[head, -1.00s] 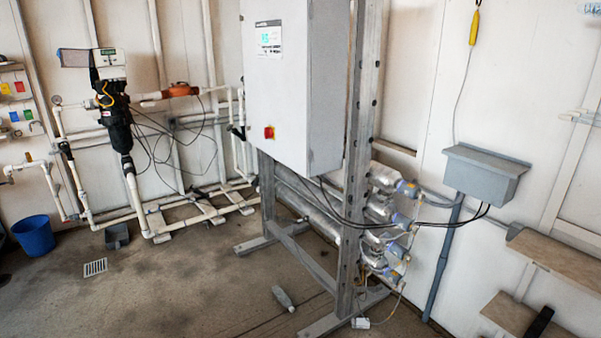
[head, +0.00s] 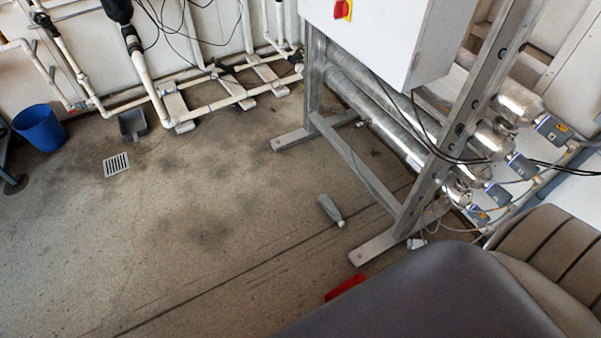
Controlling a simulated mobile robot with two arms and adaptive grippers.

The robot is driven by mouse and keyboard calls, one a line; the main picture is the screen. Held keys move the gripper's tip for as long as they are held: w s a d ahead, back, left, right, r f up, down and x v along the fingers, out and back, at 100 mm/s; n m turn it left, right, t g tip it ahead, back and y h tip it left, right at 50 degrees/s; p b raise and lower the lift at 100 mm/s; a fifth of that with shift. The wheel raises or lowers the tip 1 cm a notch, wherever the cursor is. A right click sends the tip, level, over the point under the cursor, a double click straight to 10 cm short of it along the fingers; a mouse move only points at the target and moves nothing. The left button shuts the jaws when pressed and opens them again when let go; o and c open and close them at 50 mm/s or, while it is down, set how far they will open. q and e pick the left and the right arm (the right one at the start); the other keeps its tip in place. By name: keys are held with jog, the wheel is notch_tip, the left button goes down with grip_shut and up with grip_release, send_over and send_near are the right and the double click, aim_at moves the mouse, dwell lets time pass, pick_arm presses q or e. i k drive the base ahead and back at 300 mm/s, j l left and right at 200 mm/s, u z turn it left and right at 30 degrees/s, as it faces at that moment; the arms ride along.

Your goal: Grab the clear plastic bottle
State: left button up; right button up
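The clear plastic bottle (head: 330,209) lies on its side on the concrete floor, just left of the metal frame's front foot. It looks greyish, and its narrow end points down and to the right. Neither of my grippers shows in the head view.
The metal frame (head: 360,172) with a white cabinet and silver tubes stands right of the bottle. A dark rounded surface (head: 430,295) fills the lower right, with a red piece (head: 345,287) at its edge. A blue bucket (head: 39,127) and floor drain (head: 116,164) are left. Open floor lies left of the bottle.

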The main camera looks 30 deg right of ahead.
aim_at(325, 201)
jog(key=i+j+z, duration=0.1)
jog(key=i+z, duration=0.3)
jog(key=i+j+z, duration=0.2)
jog(key=i+z, duration=0.15)
jog(key=i, duration=0.15)
jog(key=i+j+z, duration=0.4)
